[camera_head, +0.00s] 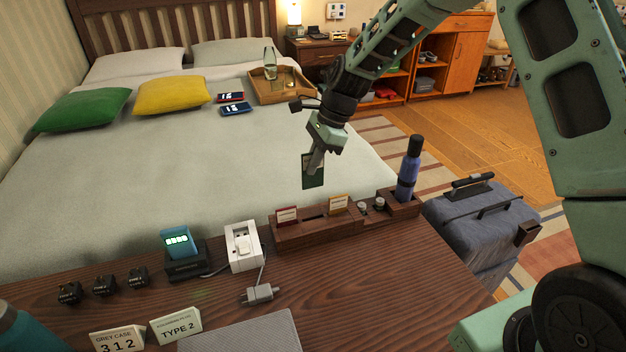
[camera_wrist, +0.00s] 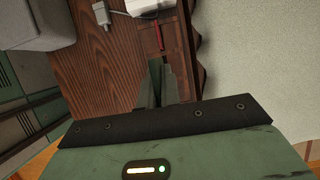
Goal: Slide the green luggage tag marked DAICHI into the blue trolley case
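My gripper (camera_head: 316,160) is in the air above the far edge of the desk, beside the bed. It is shut on a dark green tag (camera_head: 312,173), which hangs down from the fingers. No lettering on the tag is readable. In the wrist view the fingers (camera_wrist: 165,88) point down over the desk; I cannot clearly separate the tag from them there. The blue-grey trolley case (camera_head: 480,235) stands on the floor right of the desk, well to the right of and below my gripper. A handle and a strap show on its top; no tag slot is clear.
A wooden holder (camera_head: 290,233) with a red tag and an orange-yellow tag stands at the desk's back edge. A tall blue bottle (camera_head: 409,168) stands in its right end, between my gripper and the case. A white charger (camera_head: 243,246) is left of the holder.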

